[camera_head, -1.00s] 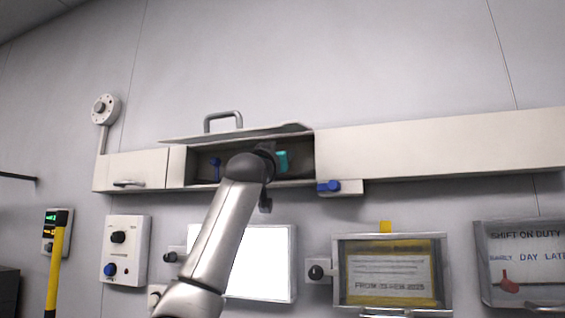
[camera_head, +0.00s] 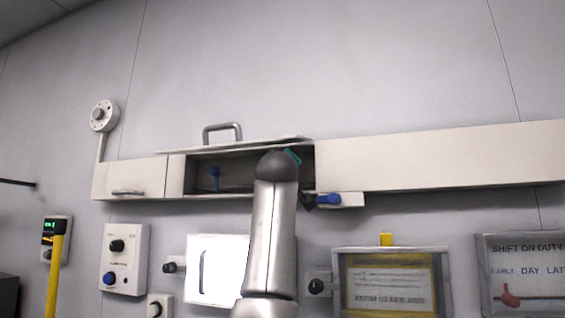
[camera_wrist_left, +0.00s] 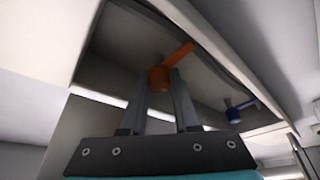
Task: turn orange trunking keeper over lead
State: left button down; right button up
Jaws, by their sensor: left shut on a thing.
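The orange trunking keeper (camera_wrist_left: 160,78) shows in the left wrist view, with a round hub and an arm pointing up and right. My left gripper (camera_wrist_left: 163,76) is shut on its hub, one finger on each side. The keeper sits against the grey inner face of the open trunking. In the head view the trunking opening (camera_head: 235,177) is partly covered by my left arm, which hides the orange keeper and the fingertips; only a teal part of my gripper (camera_head: 292,157) shows. I cannot make out the lead. My right gripper is not in view.
A blue keeper (camera_head: 215,176) is inside the opening, left of my arm; a blue keeper also shows in the left wrist view (camera_wrist_left: 235,113). Another blue handle (camera_head: 328,199) is below right. The handled lid (camera_head: 222,145) is raised above. Panels and a lit screen (camera_head: 215,262) are below.

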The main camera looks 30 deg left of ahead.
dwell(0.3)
pick_arm(q)
jog(key=c, duration=0.6)
grip_release()
jog(key=shift+c, duration=0.2)
jog(key=shift+s, duration=0.1)
jog(key=b+v, duration=0.7)
jog(key=v, duration=0.8)
